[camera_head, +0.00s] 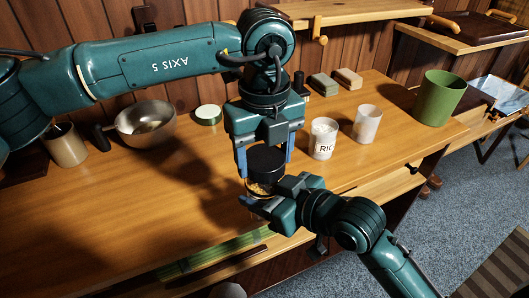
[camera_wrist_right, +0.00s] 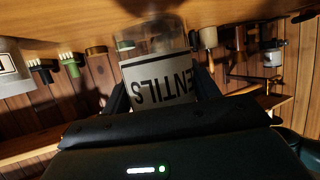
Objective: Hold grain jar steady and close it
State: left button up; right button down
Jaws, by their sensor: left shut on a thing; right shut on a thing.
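The grain jar (camera_head: 259,188) is clear glass with orange-brown grain showing inside. My right gripper (camera_head: 270,196) is shut around the jar's side, with a finger on either side of the label in the wrist view (camera_wrist_right: 162,95). A black round lid (camera_head: 266,160) is directly above the jar's mouth. My left gripper (camera_head: 265,165) points down and is shut on the lid from both sides. The lid hides the mouth, and I cannot tell whether it is seated or slightly above.
A white "RIC" jar (camera_head: 323,139) and a pale cup (camera_head: 366,124) stand to the right, with a green bin (camera_head: 438,98) beyond. A metal bowl (camera_head: 146,124), a brown cup (camera_head: 65,146) and a round green-rimmed item (camera_head: 208,115) are left. The front-left tabletop (camera_head: 80,225) is clear.

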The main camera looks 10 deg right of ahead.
pick_arm(q)
jog(key=c, duration=0.4)
jog(key=m, duration=0.3)
jog(key=o, duration=1.1)
jog(key=shift+c, duration=0.2)
jog(key=shift+r, duration=0.1)
jog(key=shift+r, duration=2.2)
